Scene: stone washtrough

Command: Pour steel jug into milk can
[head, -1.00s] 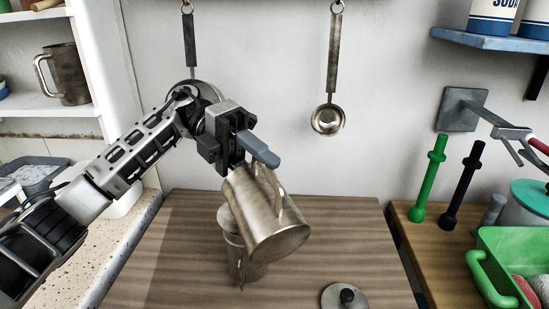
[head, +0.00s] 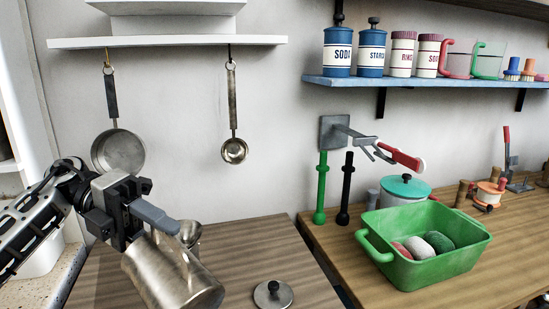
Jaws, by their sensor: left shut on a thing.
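My left gripper (head: 143,218) is shut on the steel jug (head: 165,272), at its upper end. The jug is a tall metal vessel, held tilted with its lower end toward the lower right, over the brown wooden worktop. A small metal vessel shows just behind the jug's upper right side; it looks like the milk can (head: 190,232), mostly hidden by the jug. I cannot tell whether the two touch, and I see no liquid. My right gripper is out of view.
A round metal lid with a black knob (head: 273,294) lies on the worktop (head: 250,250). On the right counter stand a green basin (head: 430,260) with sponges, a teal-lidded pot (head: 404,187) and green and black posts. A pan (head: 118,150) and a ladle (head: 234,150) hang behind.

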